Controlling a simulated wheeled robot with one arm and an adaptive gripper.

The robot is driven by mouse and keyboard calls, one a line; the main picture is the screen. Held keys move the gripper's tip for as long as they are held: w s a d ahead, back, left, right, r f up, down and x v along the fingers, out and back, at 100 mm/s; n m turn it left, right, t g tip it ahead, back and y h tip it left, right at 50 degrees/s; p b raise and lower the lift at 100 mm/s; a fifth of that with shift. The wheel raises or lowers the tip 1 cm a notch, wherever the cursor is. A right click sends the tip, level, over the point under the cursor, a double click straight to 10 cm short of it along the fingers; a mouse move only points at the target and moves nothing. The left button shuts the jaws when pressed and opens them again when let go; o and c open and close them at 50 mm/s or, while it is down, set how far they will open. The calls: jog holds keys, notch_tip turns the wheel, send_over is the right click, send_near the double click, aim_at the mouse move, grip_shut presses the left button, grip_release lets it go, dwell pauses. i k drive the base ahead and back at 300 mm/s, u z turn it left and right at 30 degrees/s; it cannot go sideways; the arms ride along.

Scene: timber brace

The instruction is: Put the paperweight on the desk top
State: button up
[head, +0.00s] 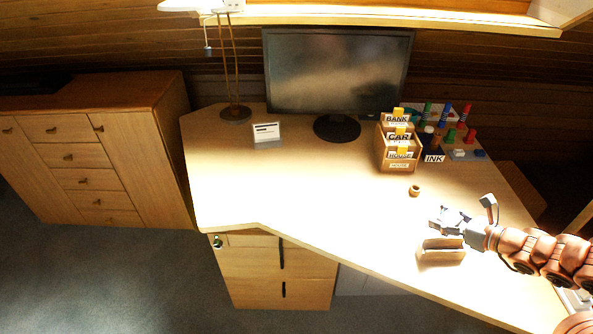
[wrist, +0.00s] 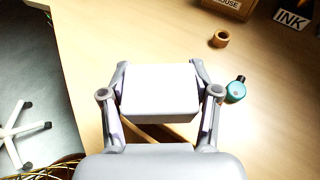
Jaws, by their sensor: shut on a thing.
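My gripper (head: 440,217) is over the right part of the desk top (head: 320,190). In the wrist view its grey fingers (wrist: 160,98) are shut on a pale, smooth, box-shaped block (wrist: 160,88), which I take to be the paperweight. The block hides the desk directly behind it, so I cannot tell whether it touches the surface. In the head view the held block is too small to make out clearly. The pale wooden desk top also shows in the wrist view (wrist: 85,60).
A small wooden holder (head: 441,252) stands just below my gripper in the head view. A wooden ring (head: 414,190) and a teal bottle (wrist: 236,90) are close by. A card box (head: 398,165) and a monitor (head: 338,75) stand behind. The desk's left half is mostly clear.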

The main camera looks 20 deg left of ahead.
aim_at(287, 195)
jog(key=u, duration=0.75)
jog(key=i, duration=0.7)
jog(key=u, duration=1.1)
jog(key=i, duration=0.25)
jog(key=u, duration=0.15)
